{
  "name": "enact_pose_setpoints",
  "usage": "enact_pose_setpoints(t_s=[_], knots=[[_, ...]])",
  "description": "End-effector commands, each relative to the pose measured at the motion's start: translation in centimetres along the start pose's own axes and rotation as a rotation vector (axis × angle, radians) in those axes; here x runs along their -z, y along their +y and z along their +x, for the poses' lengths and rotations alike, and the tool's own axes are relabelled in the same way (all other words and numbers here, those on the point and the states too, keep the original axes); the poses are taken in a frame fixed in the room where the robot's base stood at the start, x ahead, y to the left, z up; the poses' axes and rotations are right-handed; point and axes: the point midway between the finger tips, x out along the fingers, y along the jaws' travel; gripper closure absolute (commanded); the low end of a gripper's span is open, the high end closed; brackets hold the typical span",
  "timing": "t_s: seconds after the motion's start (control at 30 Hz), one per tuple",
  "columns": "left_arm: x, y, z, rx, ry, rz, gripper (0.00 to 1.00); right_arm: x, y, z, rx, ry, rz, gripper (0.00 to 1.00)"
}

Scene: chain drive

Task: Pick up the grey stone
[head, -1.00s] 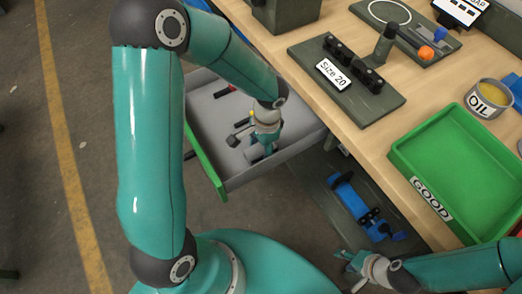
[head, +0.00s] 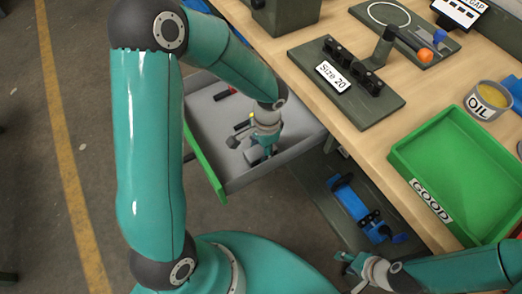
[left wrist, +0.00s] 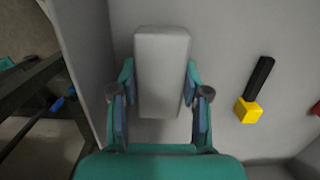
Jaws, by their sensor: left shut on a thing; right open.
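The grey stone (left wrist: 162,70) is a pale grey block in the drawer. In the left wrist view it stands between the two fingers of my left gripper (left wrist: 160,103), which is shut on it. In the head view the stone (head: 253,156) shows beside my left gripper (head: 262,155), partly hidden by the wrist. I cannot tell whether the stone still touches the drawer floor. My right gripper (head: 350,263) is open and empty at the bottom of the head view, away from the drawer.
The open drawer (head: 207,113) has a green front (head: 205,165). Beside the stone lies a tool with a yellow end (left wrist: 249,109). A green tray (head: 455,150) marked GOOD, an oil can (head: 487,103) and a Size 20 fixture (head: 347,85) stand on the bench. A blue tool (head: 355,205) lies below.

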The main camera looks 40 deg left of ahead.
Motion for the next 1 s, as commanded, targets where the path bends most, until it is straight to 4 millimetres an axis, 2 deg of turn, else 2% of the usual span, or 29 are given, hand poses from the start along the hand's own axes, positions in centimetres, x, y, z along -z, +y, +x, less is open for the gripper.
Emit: enact_pose_setpoints(t_s=[0.27, 0.47, 0.7, 0.8, 1.0], knots=[[-0.3, -0.1, -3.4, 0.003, 0.006, 0.0, 1.0, 0.0, -0.2, -0.5, 0.0, 0.0, 0.0, 0.55], [-0.8, -0.1, -8.0, 0.004, 0.01, -0.002, 1.0, 0.0, -0.4, -1.0, 0.0, 0.0, 0.0, 0.55], [-1.7, -0.1, -14.3, 0.002, 0.008, -0.001, 1.0, 0.0, -0.6, -1.6, 0.0, 0.0, 0.0, 0.55], [-1.9, -0.1, -16.4, 0.002, 0.007, -0.001, 1.0, 0.0, -0.6, -1.8, 0.0, 0.0, 0.0, 0.55], [-2.3, -0.1, -18.9, 0.001, 0.004, -0.001, 1.0, 0.0, -0.7, -2.0, 0.0, 0.0, 0.0, 0.55]])
